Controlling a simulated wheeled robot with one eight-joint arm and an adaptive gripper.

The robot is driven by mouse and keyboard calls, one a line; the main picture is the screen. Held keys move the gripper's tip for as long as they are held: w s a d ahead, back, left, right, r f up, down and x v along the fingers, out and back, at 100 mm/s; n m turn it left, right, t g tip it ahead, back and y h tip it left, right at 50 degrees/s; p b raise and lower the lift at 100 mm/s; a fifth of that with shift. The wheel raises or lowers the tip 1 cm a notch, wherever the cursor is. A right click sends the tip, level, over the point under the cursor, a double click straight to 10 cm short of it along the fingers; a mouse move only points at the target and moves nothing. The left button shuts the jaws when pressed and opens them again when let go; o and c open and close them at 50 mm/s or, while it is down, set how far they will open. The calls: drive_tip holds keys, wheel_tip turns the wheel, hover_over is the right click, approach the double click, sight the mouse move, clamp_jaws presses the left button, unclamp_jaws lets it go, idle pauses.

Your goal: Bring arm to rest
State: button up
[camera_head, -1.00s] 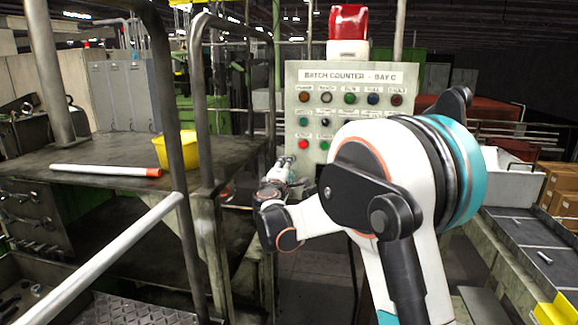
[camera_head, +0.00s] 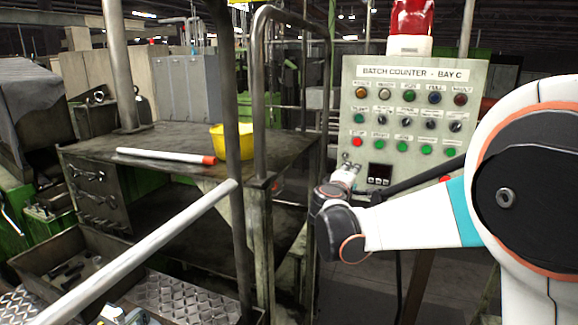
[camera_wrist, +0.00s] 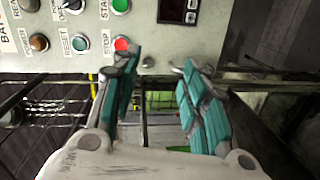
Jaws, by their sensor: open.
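My arm (camera_head: 410,220) reaches in from the right of the head view, its white and teal links bent toward the control panel. My gripper (camera_head: 350,168) is at the arm's far end, small in the head view, in front of the panel's lower left corner. In the wrist view my gripper (camera_wrist: 158,100) has its two teal-padded fingers spread apart with nothing between them. The batch counter panel (camera_head: 408,125) stands behind the gripper, with rows of coloured buttons and a small display. Its red button (camera_wrist: 122,45) shows just beyond one fingertip in the wrist view; whether they touch cannot be told.
A dark bench (camera_head: 180,140) at left holds a yellow bucket (camera_head: 232,140) and a white tube with a red end (camera_head: 165,156). A red beacon (camera_head: 411,18) tops the panel.

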drive_tip(key=s+d+f+m+g+y+b, duration=0.1)
drive_tip(key=s+d+f+m+g+b, duration=0.15)
drive_tip(key=s, duration=0.45)
drive_tip(key=s+d+f+m+g+y+b, duration=0.1)
drive_tip(key=s+f+m, duration=0.15)
drive_tip(key=s, duration=0.55)
drive_tip(key=s+d+f+m+g+b, duration=0.1)
drive_tip(key=s+f+m+g+b, duration=0.15)
drive_tip(key=s, duration=0.45)
drive_tip(key=s+a+f+m+g+y+b, duration=0.1)
drive_tip(key=s+a+f+y+b, duration=0.1)
drive_tip(key=s+f, duration=0.5)
drive_tip(key=s+a+f+m+y+b, duration=0.1)
drive_tip(key=s+a+f+m+y, duration=0.1)
drive_tip(key=s+f, duration=0.5)
drive_tip(key=s+a+y, duration=0.1)
drive_tip(key=s+a, duration=0.1)
drive_tip(key=s, duration=0.4)
drive_tip(key=shift+s+a+f+g+y+b, duration=0.15)
drive_tip(key=shift+s+a+g+y+b, duration=0.15)
drive_tip(key=shift+g+b, duration=0.1)
drive_tip(key=shift+o, duration=0.3)
drive_tip(key=shift+m, duration=0.25)
